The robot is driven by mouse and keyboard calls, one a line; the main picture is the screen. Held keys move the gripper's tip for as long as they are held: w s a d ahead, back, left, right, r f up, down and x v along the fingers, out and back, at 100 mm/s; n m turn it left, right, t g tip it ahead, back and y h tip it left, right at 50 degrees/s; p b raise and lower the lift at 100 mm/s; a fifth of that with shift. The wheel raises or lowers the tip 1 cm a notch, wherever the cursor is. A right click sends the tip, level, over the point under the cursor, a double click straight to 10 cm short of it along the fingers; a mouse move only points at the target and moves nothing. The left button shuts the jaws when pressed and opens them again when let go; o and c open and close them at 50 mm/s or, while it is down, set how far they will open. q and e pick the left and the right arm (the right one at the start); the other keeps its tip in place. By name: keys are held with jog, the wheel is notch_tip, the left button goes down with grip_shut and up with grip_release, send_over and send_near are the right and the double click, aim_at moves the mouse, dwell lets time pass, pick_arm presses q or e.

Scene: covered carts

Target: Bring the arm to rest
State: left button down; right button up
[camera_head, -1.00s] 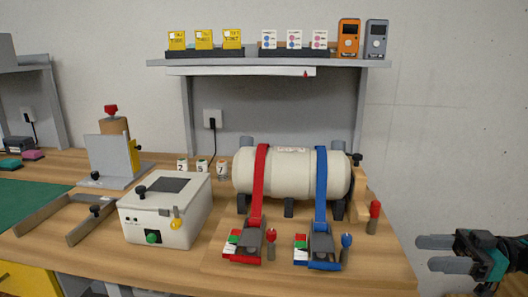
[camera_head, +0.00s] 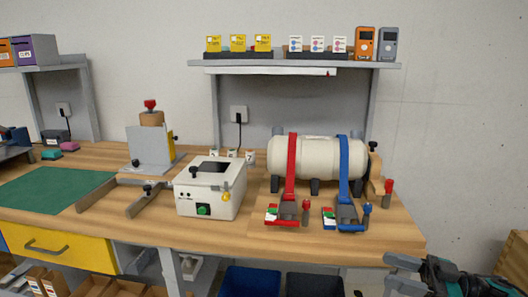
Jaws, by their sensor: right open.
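My right gripper (camera_head: 396,274) shows at the bottom right of the head view, beyond the right front corner of the wooden workbench (camera_head: 330,245). Its two grey fingers are apart and nothing is between them. It is clear of the bench and lower than its top. The rest of the right arm is mostly cut off by the frame edge. My left gripper is not in view.
A cream cylinder (camera_head: 318,157) with red and blue straps lies on the bench. A white box (camera_head: 207,192) with a green button stands left of it. A shelf (camera_head: 290,64) hangs above. Dark bins (camera_head: 250,282) stand below, and a wooden box (camera_head: 515,262) is at far right.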

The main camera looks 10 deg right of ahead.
jog(key=s+a+f+m+t+h+p, duration=0.1)
jog(key=s+a+f+m+t+h, duration=0.1)
jog(key=a+f+m+t+h, duration=0.65)
jog(key=s+a+f+m+g+h+p, duration=0.1)
jog(key=s+a+f+g+h, duration=0.4)
jog(key=s+f, duration=0.5)
jog(key=s+m+g+h, duration=0.1)
jog(key=s+h, duration=0.1)
jog(key=s, duration=0.1)
jog(key=shift+a+f+m, duration=0.2)
jog(key=shift+f+m, duration=0.05)
jog(key=shift+m, duration=0.1)
jog(key=shift+s, duration=0.1)
